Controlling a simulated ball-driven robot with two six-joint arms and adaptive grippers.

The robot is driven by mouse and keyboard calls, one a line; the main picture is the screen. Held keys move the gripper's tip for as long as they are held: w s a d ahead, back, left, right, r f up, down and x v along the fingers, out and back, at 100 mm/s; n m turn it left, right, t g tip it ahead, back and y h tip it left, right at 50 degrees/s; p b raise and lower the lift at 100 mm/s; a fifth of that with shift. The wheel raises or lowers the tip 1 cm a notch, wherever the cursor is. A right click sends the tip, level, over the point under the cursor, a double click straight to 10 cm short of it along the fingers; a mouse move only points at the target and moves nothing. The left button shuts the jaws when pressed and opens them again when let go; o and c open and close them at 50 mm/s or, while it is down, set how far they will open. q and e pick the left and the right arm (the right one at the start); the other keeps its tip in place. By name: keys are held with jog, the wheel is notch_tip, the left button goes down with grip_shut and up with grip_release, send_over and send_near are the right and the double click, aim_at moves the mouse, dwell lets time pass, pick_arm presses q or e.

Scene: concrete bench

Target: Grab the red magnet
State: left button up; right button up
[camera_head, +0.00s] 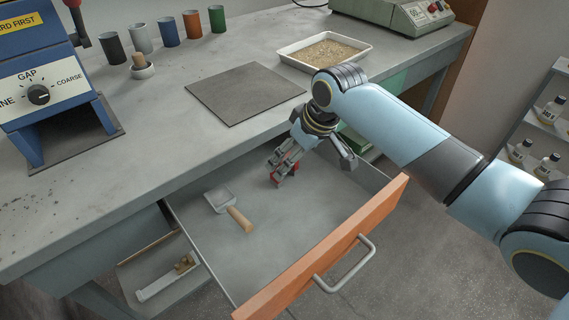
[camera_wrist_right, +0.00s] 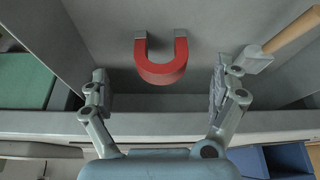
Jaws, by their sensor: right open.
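The red horseshoe magnet (camera_wrist_right: 160,74) with grey tips lies on the drawer floor in the right wrist view. In the head view, only a little red (camera_head: 279,181) shows beside my right fingers. My right gripper (camera_head: 283,169) reaches down into the open drawer (camera_head: 340,254) at its back right part. In the wrist view the right gripper (camera_wrist_right: 157,88) is open, with one finger to each side of the magnet and a gap on both sides. Whether the fingertips are at the magnet's height is hard to tell. My left gripper is not in view.
A scoop with a wooden handle (camera_head: 239,219) lies in the drawer left of the magnet; its handle end (camera_wrist_right: 285,35) shows near my right finger. The drawer walls and the bench edge stand close. A dark mat (camera_head: 244,93) and a tray of grains (camera_head: 296,61) are on the bench.

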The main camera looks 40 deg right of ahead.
aim_at(286, 179)
jog(key=shift+x, duration=1.1)
jog(key=b+x, duration=0.1)
jog(key=x, duration=0.3)
jog(key=shift+a+f+b, duration=0.1)
jog(key=shift+f+b, duration=0.2)
jog(key=shift+b, duration=0.05)
jog(key=shift+w+f, duration=0.1)
jog(key=shift+f, duration=0.25)
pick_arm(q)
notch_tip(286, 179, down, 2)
pick_arm(e)
jog(key=shift+r, duration=0.1)
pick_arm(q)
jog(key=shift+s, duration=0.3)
pick_arm(e)
jog(key=c, duration=1.6)
